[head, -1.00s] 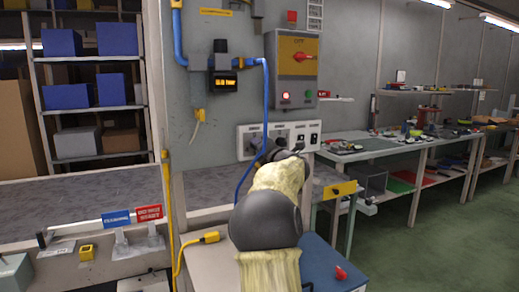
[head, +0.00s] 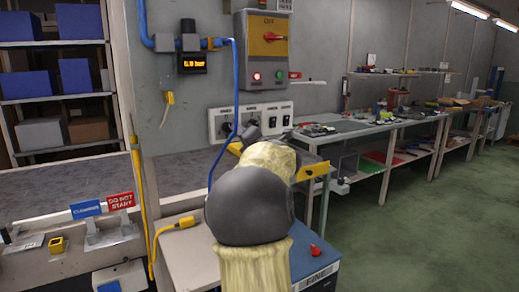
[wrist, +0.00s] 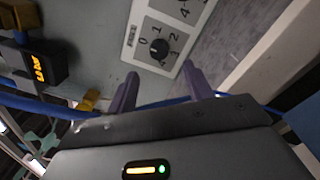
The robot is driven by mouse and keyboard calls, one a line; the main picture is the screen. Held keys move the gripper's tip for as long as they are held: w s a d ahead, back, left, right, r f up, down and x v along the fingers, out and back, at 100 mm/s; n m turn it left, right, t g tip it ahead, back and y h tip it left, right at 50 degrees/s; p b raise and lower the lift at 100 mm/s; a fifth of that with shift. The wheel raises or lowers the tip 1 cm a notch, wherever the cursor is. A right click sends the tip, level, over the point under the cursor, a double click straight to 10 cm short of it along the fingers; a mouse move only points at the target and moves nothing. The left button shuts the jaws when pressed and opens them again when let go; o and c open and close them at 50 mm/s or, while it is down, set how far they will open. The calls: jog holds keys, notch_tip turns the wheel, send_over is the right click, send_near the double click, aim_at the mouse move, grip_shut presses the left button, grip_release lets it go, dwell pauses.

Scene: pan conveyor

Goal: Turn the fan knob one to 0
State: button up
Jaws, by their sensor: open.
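The fan panel (head: 262,109) is a white plate on the grey wall, with a knob at the left and switches at the right. In the wrist view, a round black knob (wrist: 159,48) sits on a grey dial with numbers around it. Its label and exact setting are too small to read. My gripper (wrist: 160,84) is open and empty, its two purple fingers pointing towards the panel. The knob lies beyond and between the fingertips, apart from them. In the head view my arm hides most of the gripper and part of the panel.
A control box (head: 262,48) with a red handle and lit red lamp hangs above the panel. A blue cable (head: 236,80) runs down across the panel, and passes near the fingers in the wrist view. A cabinet (head: 312,272) with a red knob stands below. Green floor at right is clear.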

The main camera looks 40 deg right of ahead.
jog(key=v, duration=1)
jog(key=shift+w+a+f, duration=0.1)
jog(key=shift+w, duration=0.05)
